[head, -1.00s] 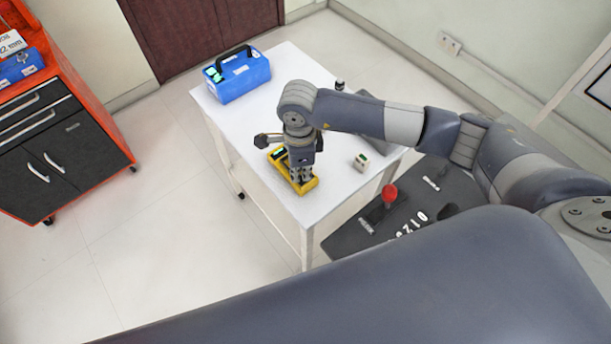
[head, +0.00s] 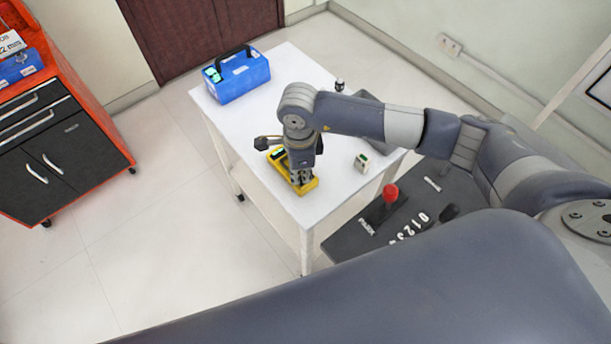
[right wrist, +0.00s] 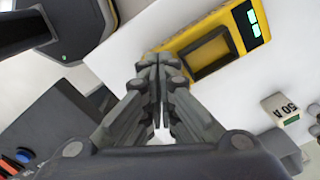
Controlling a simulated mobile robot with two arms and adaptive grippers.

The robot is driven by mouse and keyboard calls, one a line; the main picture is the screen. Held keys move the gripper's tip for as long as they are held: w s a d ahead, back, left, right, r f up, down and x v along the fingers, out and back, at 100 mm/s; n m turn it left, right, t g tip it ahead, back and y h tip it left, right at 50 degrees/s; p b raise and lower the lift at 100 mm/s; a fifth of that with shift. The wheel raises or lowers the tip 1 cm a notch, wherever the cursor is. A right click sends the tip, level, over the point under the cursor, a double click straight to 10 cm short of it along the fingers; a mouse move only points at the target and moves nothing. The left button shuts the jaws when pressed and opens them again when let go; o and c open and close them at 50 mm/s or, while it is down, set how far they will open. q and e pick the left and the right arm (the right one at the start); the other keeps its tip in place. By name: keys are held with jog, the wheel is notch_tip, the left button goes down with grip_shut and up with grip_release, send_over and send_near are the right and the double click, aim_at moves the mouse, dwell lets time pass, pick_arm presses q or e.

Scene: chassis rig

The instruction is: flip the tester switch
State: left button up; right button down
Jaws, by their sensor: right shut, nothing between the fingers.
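The yellow tester (head: 312,186) lies on the white table, with a small green display (head: 277,153) at its far end. The switch cannot be made out. My left gripper is out of view.
A blue case (head: 240,78) stands at the table's (head: 265,200) far left corner. A dark panel with a red-knobbed lever (head: 391,192) is at the near right.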

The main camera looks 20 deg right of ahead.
aim_at(301, 181)
jog(key=shift+r+p, duration=0.5)
jog(key=shift+r, duration=0.4)
jog(key=shift+r+p, duration=1.2)
jog(key=shift+r, duration=1.3)
